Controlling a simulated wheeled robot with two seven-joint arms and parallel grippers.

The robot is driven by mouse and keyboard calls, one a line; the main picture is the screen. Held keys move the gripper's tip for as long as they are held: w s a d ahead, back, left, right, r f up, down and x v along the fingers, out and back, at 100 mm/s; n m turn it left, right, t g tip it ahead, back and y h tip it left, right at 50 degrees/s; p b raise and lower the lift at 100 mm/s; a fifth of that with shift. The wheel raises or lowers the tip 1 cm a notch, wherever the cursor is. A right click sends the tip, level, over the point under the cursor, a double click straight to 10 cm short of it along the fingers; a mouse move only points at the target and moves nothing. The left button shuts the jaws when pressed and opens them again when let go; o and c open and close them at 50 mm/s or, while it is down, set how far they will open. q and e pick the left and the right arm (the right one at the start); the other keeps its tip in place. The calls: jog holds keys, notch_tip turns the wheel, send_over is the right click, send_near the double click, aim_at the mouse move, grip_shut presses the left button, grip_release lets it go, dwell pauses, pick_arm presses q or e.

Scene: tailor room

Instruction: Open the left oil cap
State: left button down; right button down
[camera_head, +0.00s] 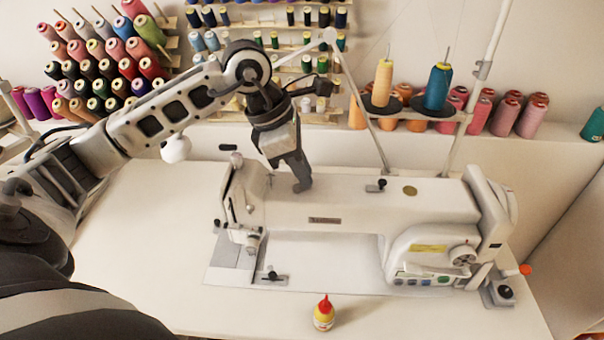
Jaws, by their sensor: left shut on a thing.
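A white sewing machine (345,205) stands on the table. My left gripper (302,186) reaches down from above onto the left part of the machine's top. Its fingers are shut at the top surface, on what appears to be the left oil cap, which the fingertips hide. A round brass-coloured cap (410,190) sits flush on the machine's top, further right. My right gripper is not in view.
A dark knob (376,186) stands on the machine's top between the gripper and the brass-coloured cap. A thread stand with orange (383,83) and blue (437,86) spools rises behind. A small yellow bottle with a red tip (324,315) stands in front. The table's left part is clear.

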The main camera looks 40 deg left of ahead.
pick_arm(q)
jog(key=n+t+y+b, duration=0.1)
jog(key=n+b, duration=0.1)
jog(key=n, duration=0.1)
jog(key=shift+s+d+n, duration=0.1)
jog(key=shift+n, duration=0.2)
jog(key=n, duration=0.1)
jog(key=n+y+b, duration=0.1)
jog(key=n, duration=0.1)
jog(key=shift+s+d+n+t, duration=0.1)
jog(key=shift+d+n+t, duration=0.1)
jog(key=shift+n+t, duration=0.1)
jog(key=shift+d+n+y+b, duration=0.1)
jog(key=shift+n+y+b, duration=0.6)
jog(key=shift+n, duration=0.8)
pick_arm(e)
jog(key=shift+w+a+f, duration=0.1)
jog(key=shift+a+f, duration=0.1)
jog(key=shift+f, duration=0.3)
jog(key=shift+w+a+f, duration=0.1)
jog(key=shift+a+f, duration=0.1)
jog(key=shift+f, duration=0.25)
pick_arm(q)
jog(key=c, duration=1.4)
grip_release()
jog(key=shift+c, duration=0.2)
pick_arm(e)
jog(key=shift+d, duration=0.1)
pick_arm(q)
jog(key=shift+r, duration=0.15)
